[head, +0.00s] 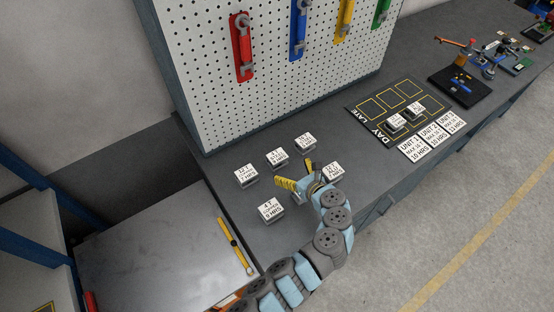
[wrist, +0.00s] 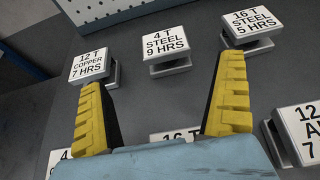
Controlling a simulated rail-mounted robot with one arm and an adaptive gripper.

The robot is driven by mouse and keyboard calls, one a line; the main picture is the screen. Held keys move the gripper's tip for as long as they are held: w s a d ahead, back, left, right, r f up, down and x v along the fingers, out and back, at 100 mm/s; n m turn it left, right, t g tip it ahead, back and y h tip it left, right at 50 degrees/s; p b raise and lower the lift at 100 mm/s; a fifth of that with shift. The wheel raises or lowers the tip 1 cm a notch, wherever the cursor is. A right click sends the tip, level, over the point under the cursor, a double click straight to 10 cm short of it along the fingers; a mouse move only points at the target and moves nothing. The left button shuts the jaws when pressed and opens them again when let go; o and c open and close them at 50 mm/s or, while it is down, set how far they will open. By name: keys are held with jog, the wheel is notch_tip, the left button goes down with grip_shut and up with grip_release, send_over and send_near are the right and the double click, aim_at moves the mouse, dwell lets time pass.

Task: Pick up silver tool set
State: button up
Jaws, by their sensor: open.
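My gripper (head: 297,174) is open, with its yellow fingers spread over the dark bench among several labelled blocks. In the wrist view the space between the fingers (wrist: 162,76) holds no gripped object. A block labelled STEEL (wrist: 167,45) shows beyond and between the fingertips. A COPPER block (wrist: 93,65) is beyond the left finger, and another STEEL block (wrist: 253,28) is beyond the right finger. A further block (wrist: 174,136) is partly hidden behind the gripper body. I cannot make out a silver tool set in either view.
A pegboard holds red (head: 243,48), blue (head: 298,28), yellow (head: 344,20) and green (head: 382,11) tool sets. A dark DAY/LATE board (head: 352,112) lies farther right beside white UNIT cards (head: 432,136). A grey metal table (head: 160,255) with a yellow tool (head: 235,245) stands front left.

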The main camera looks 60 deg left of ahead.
aim_at(277, 156)
jog(key=x, duration=0.4)
jog(key=shift+s+a+f, duration=0.1)
jog(key=shift+a+f, duration=0.1)
jog(key=shift+a, duration=0.3)
jog(key=shift+a, duration=0.1)
jog(key=shift+w+b+x, duration=0.2)
jog(key=shift+b+x, duration=0.15)
jog(key=shift+x, duration=1.5)
jog(key=shift+a+f, duration=0.3)
jog(key=shift+a, duration=0.25)
jog(key=c, duration=1.2)
